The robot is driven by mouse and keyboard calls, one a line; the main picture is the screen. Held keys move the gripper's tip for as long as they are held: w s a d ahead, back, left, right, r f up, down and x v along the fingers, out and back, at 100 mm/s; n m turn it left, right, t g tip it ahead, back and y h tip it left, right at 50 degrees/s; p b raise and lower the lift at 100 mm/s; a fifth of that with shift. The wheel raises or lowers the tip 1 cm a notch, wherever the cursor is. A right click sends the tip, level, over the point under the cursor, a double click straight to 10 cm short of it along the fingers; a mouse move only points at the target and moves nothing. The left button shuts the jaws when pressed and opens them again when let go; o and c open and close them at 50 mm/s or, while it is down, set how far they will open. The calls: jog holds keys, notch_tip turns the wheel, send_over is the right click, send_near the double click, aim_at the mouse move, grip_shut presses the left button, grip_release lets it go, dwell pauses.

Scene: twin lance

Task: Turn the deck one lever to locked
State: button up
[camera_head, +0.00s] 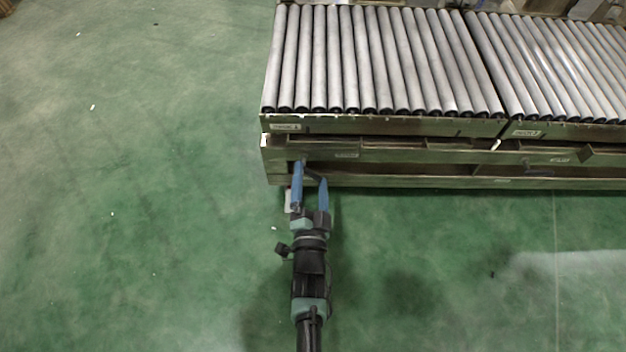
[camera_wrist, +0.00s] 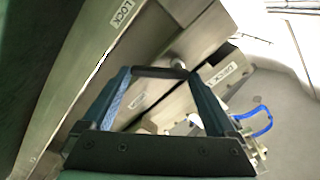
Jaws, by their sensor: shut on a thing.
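My gripper (camera_head: 311,176) reaches to the lower front of the roller deck's left section, its blue fingers spread to either side of a dark bar. In the wrist view my gripper (camera_wrist: 158,74) has this bar, the deck one lever (camera_wrist: 160,72), spanning between its fingertips. The lever lies crosswise in that view, close to a pale round pivot (camera_wrist: 178,61). It is small and partly hidden by the fingers in the head view. A LOCK label (camera_wrist: 122,14) is on the metal rail at upper left, and a DECK label (camera_wrist: 222,72) is to the right of the lever.
The left roller section (camera_head: 380,60) and right roller section (camera_head: 560,60) stand above the front rails (camera_head: 420,180). A second deck label (camera_head: 525,133) marks the right section. A blue looped part (camera_wrist: 258,120) shows at right in the wrist view.

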jog(key=shift+a+f+m+b, duration=0.15)
jog(key=shift+a+m+b, duration=0.15)
jog(key=shift+m, duration=0.95)
jog(key=shift+a+f+m+b, duration=0.15)
jog(key=shift+m+b, duration=0.3)
jog(key=shift+m, duration=0.75)
jog(key=shift+a+f+m+b, duration=0.1)
jog(key=shift+a+m+b, duration=0.2)
jog(key=shift+m, duration=0.95)
jog(key=o, duration=1)
jog(key=shift+s, duration=0.15)
jog(key=s+p, duration=0.6)
jog(key=s, duration=0.6)
jog(key=shift+s, duration=0.35)
